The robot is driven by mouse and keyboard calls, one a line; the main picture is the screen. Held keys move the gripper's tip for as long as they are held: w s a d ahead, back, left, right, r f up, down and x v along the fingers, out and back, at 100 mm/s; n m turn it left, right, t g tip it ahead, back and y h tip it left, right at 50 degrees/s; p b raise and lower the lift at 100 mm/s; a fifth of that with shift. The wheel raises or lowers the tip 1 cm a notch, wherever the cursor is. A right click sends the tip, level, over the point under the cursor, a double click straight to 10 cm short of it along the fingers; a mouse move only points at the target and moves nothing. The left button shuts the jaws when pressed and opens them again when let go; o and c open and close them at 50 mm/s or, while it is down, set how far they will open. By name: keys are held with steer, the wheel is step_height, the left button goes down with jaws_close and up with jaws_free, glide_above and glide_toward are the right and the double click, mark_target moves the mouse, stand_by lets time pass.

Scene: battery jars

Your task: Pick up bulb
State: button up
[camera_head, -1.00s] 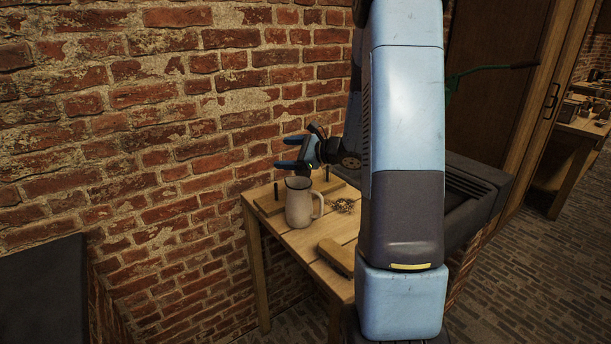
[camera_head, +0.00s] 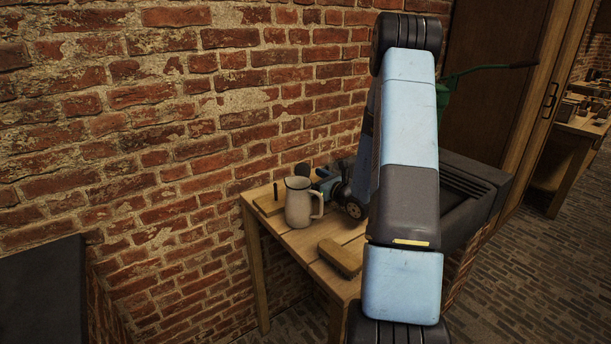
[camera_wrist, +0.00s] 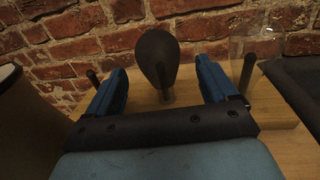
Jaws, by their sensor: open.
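The dark, rounded bulb (camera_wrist: 157,58) stands upright in the wrist view, wide at the top and narrowing to a stem over the wooden table. My gripper (camera_wrist: 161,66) is open, with one blue finger on each side of the bulb. Gaps show between the bulb and both fingers. In the head view my gripper (camera_head: 324,178) is low over the table, behind and right of the pale jug, and partly hidden. A dark round top just left of it, probably the bulb (camera_head: 302,169), shows above the jug.
The pale jug (camera_head: 298,206) stands close to the gripper; its rim shows at the wrist view's left. A wooden block (camera_head: 340,257) lies at the table's front. Thin dark pegs (camera_wrist: 247,73) and a clear glass-like piece (camera_wrist: 262,40) are nearby. A brick wall stands behind.

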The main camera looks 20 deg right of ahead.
mark_target(308, 175)
steer(key=x, duration=0.5)
steer(key=shift+a+f, duration=0.1)
steer(key=c, duration=1.1)
steer(key=shift+c, duration=0.2)
